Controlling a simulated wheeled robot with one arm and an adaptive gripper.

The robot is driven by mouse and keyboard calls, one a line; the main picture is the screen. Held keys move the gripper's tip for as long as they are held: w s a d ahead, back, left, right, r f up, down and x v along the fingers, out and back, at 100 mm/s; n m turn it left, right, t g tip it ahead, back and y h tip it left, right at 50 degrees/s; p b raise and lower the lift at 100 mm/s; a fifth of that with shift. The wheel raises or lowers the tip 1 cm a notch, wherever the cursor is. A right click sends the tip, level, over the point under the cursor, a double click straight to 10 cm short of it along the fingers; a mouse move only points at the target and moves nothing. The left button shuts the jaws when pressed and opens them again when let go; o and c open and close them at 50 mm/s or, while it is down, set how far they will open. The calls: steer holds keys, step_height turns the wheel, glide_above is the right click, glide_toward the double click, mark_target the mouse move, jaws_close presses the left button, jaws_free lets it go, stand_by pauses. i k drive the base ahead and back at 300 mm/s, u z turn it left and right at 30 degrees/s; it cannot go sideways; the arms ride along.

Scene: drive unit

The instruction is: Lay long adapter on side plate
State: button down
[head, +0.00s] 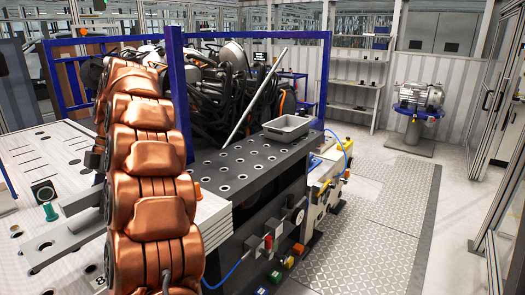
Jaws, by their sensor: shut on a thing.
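No gripper can be made out in the head view; the copper-coloured links in the foreground cover the middle left. I cannot say for sure which thing is the long adapter. Two flat grey bars lie at the left, the nearer one (65,249) and the farther one (82,200), both partly hidden at their right ends. A long thin pale rod (256,96) stands tilted over the far side of a dark perforated table. The pale plate surface (25,160) at the left, with slots and holes, may be the side plate.
A grey tray (288,127) sits at the back of the dark perforated table (235,175). Blue frame posts (178,95) and black cabling (235,90) stand behind. A metal unit on a stand (417,100) is at the far right. The floor (385,215) to the right is clear.

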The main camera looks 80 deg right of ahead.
mark_target(238, 162)
steer(key=k, duration=0.5)
steer(key=z, duration=2.35)
steer(key=i, duration=1.4)
steer(key=u, duration=1.55)
